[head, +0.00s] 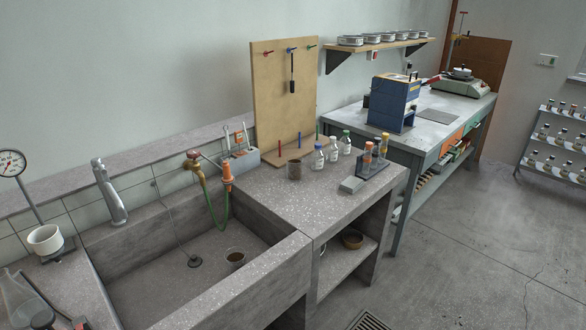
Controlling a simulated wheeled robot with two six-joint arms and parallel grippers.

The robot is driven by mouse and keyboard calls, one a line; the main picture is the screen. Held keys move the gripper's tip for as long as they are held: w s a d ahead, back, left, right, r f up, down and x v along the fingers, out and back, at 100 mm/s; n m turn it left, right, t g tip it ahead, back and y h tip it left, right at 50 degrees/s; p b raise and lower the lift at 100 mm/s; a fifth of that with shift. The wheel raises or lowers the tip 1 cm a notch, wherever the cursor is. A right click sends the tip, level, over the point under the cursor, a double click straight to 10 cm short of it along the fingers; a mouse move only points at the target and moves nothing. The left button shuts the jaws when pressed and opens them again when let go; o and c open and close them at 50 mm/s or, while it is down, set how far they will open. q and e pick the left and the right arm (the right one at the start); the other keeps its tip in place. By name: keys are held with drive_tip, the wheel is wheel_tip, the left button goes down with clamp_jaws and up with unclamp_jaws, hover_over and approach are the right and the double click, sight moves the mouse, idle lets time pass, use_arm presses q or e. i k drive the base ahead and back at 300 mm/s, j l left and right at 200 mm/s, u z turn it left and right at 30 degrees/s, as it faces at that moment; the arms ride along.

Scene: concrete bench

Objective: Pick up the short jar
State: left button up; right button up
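I cannot tell for sure which of the two is the short jar. Neither of my grippers shows in the head view, and nothing touches either vessel.
Bottles with blue, white and green caps (332,152) and a tube rack (372,160) stand right of the bench jar. A grey block (352,185) lies in front.

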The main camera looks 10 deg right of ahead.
sight(295, 168)
drive_tip(key=k, duration=0.5)
drive_tip(key=k+u, duration=0.45)
drive_tip(key=k+j+u, duration=0.2)
drive_tip(key=u, duration=0.2)
drive_tip(key=i+l+u, duration=0.15)
drive_tip(key=l+u, duration=0.15)
drive_tip(key=l, duration=0.45)
drive_tip(key=l+u, duration=0.3)
drive_tip(key=l, duration=0.45)
drive_tip(key=i+l, duration=0.1)
drive_tip(key=l, duration=0.75)
drive_tip(key=i+l, duration=0.1)
drive_tip(key=l, duration=0.8)
drive_tip(key=i+l, duration=0.1)
drive_tip(key=l, duration=0.75)
